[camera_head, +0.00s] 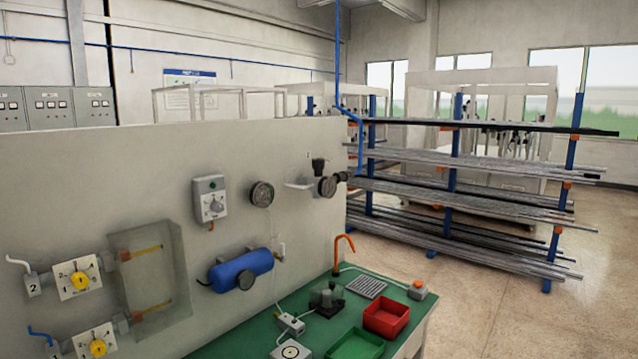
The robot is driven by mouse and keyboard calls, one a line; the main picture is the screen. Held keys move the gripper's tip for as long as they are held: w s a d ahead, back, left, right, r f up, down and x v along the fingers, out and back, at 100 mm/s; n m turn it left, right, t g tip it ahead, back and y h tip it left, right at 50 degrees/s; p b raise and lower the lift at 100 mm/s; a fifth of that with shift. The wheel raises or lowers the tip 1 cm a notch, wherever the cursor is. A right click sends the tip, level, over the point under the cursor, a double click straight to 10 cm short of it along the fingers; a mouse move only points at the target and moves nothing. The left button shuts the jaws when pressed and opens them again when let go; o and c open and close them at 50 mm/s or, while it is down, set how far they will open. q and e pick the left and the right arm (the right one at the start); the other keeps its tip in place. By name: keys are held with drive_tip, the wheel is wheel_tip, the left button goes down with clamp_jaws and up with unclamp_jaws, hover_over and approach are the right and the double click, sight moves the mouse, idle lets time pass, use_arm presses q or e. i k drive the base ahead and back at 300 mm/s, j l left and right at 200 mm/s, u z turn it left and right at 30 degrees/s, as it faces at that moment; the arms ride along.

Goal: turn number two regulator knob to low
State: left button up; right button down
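The number two regulator is a white square plate (64,291) on the grey panel at the left, with a round yellow knob (80,281) in its middle. A tag marked 2 (33,288) sits beside it, under a white hose end. There are small dark marks around the knob, but they are too small to read, and I cannot tell which setting it points at. A second yellow knob (98,348) on a similar white plate is below it, near the bottom edge. Neither of my grippers is in view.
A clear cover (150,265) stands out from the panel just right of the knobs. A blue tank (240,268), gauge (262,194) and grey control box (210,199) are further right. A green bench (262,328) holds red (386,318) and green trays.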

sight(317, 163)
drive_tip(key=i+l, duration=0.2)
drive_tip(key=l, duration=0.15)
drive_tip(key=i+l, duration=0.15)
drive_tip(key=l, duration=0.2)
drive_tip(key=i+l, duration=0.2)
drive_tip(key=l, duration=0.15)
drive_tip(key=i+l, duration=0.15)
drive_tip(key=l, duration=0.2)
